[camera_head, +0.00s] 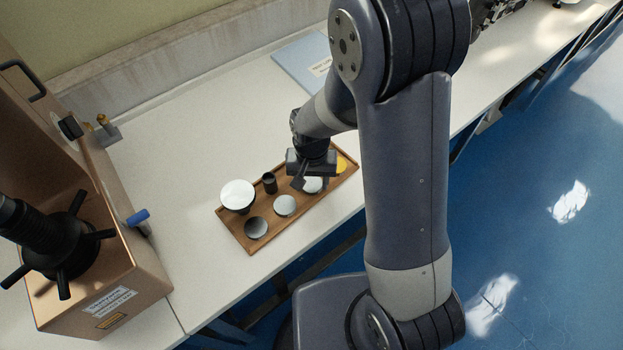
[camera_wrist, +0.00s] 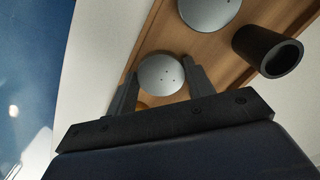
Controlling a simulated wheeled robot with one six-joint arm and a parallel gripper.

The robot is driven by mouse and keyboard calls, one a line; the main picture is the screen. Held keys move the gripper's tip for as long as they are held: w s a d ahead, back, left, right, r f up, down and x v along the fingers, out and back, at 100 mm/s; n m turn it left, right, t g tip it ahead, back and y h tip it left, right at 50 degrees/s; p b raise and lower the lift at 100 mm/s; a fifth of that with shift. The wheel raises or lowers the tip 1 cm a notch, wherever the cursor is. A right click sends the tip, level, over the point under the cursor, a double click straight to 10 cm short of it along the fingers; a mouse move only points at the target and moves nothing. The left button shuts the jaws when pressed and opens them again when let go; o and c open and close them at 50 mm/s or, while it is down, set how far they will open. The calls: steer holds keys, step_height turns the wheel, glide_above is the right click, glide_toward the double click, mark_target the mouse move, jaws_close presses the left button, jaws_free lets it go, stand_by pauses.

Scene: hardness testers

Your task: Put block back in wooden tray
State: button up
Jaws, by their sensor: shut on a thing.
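My gripper (camera_head: 303,181) is over the right half of the wooden tray (camera_head: 236,228). It is shut on a round silver block (camera_head: 314,185). In the wrist view the block (camera_wrist: 161,75) sits between my two fingers (camera_wrist: 160,68), with small dark dots on its top face. The wood of the tray (camera_wrist: 203,48) shows behind it. I cannot tell whether the block touches the tray floor or is just above it. Two other silver round blocks (camera_head: 285,205) (camera_head: 256,228) lie in the tray's front row.
The tray also holds a larger white-topped disc (camera_head: 238,194), a dark hollow cup (camera_head: 269,182) and a yellow piece (camera_head: 341,164). A brown tester (camera_head: 140,280) stands left. A blue-grey folder (camera_head: 303,62) lies behind. The white table (camera_head: 180,165) is clear left of the tray.

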mark_target(311, 185)
steer(key=shift+s+f+b, duration=0.25)
steer(key=shift+f+b, duration=0.35)
steer(key=shift+f, duration=0.05)
steer(key=o, duration=1.3)
steer(key=shift+s+f, duration=0.1)
steer(key=shift+f, duration=0.05)
steer(key=shift+r+p, duration=0.65)
steer(key=r, duration=1.2)
steer(key=shift+w+r, duration=0.2)
steer(key=shift+w, duration=0.15)
step_height(311, 185, down, 12)
steer(key=shift+r, duration=0.25)
steer(key=shift+r, duration=0.1)
